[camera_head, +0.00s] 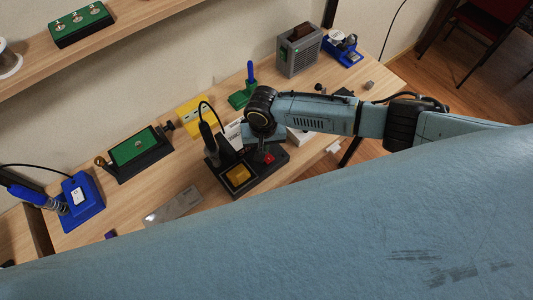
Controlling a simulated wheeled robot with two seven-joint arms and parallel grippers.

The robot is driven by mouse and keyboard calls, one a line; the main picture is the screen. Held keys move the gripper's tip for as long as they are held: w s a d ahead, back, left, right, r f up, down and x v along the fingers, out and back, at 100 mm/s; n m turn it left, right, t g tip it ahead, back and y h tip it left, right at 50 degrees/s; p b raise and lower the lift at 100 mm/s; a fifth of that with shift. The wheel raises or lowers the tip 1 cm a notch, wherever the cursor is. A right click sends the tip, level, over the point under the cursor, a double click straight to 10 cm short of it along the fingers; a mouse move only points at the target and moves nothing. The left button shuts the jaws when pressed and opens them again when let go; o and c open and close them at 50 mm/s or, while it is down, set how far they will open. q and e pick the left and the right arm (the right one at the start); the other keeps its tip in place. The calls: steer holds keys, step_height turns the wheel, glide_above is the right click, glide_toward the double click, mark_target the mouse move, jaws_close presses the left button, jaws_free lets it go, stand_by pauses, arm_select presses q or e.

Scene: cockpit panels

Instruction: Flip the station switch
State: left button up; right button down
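The black soldering station (259,183) stands on the bench near the middle of the view, with a yellow sponge (238,175) in its front part. A small red switch (269,158) shows on the station's right side. My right arm comes in from the right, and its gripper (265,150) points down over the station, right by the red switch. The wrist covers most of its fingers, so I cannot tell whether they are open or touch the switch. The switch position is too small to read. My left gripper is not in view.
A black soldering iron (208,135) stands at the station's left. A green board in a holder (133,148) and a blue station (80,200) are further left. A grey box (299,50) stands behind. A large blue surface, likely mine, covers the lower view.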

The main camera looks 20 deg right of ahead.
steer(key=shift+r+p, duration=2.5)
steer(key=shift+p, duration=0.15)
steer(key=shift+r+p, duration=0.45)
steer(key=shift+r, duration=0.45)
